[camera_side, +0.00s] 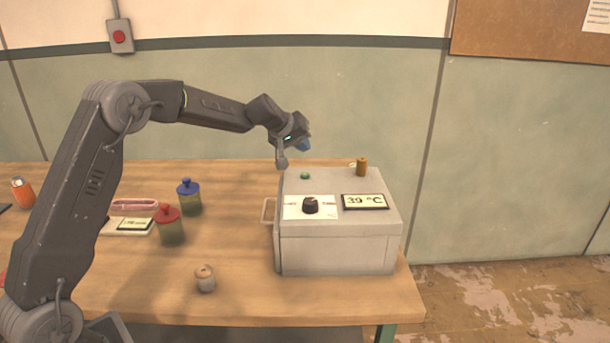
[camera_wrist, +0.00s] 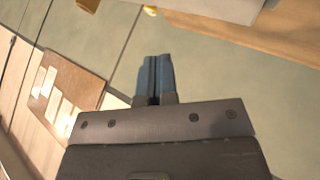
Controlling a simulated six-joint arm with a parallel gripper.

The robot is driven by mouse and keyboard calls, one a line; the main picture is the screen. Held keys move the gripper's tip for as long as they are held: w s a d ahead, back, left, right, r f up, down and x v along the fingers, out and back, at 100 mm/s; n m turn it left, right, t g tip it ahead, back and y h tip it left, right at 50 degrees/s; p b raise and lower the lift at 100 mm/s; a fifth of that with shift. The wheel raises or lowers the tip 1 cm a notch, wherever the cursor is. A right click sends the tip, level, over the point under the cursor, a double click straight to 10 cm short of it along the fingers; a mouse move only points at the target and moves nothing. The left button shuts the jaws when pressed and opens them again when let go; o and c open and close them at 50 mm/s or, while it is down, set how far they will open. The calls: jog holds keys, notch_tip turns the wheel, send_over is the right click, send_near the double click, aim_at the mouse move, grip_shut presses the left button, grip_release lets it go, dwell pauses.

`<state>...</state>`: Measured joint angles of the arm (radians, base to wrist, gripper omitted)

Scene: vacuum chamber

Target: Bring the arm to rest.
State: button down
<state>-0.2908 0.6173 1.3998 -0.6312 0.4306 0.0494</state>
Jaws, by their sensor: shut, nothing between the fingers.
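My gripper (camera_side: 304,145) is in the air above the back left part of the white chamber box, with nothing under or in it. In the wrist view my gripper (camera_wrist: 154,62) shows its two blue-grey fingers side by side, shut and empty. The chamber box (camera_side: 335,250) stands at the right end of the table. Its top carries a black knob (camera_side: 310,205), a display (camera_side: 365,201) reading 39 °C, a green button (camera_side: 305,175) and a brass-coloured cylinder (camera_side: 361,166).
On the wooden table (camera_side: 140,290) stand a red-lidded jar (camera_side: 169,226), a blue-lidded jar (camera_side: 189,198), a small pot (camera_side: 205,279), a scale-like device (camera_side: 128,226), a pink tray (camera_side: 135,205) and an orange can (camera_side: 22,192). A corkboard (camera_side: 530,35) hangs on the wall. The table's front middle is largely clear.

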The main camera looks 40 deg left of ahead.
dwell(0.3)
jog(key=s+d+r+m+g, duration=0.1)
jog(key=s+d+r+m, duration=0.1)
jog(key=s+d+r, duration=0.3)
jog(key=s+d+r+m+h, duration=0.1)
jog(key=s+d, duration=0.2)
jog(key=s, duration=0.5)
jog(key=s+d+r+m+g, duration=0.1)
jog(key=s+d+r+m, duration=0.1)
jog(key=s+d+r, duration=0.3)
jog(key=s+d+f+m, duration=0.1)
jog(key=s+f, duration=0.2)
jog(key=s, duration=0.9)
jog(key=s+d+f+m+g+y, duration=0.1)
jog(key=s+f, duration=0.3)
jog(key=s, duration=0.9)
jog(key=shift+d+f+m+g, duration=0.2)
jog(key=shift+f+m+g, duration=0.1)
jog(key=shift+m, duration=0.4)
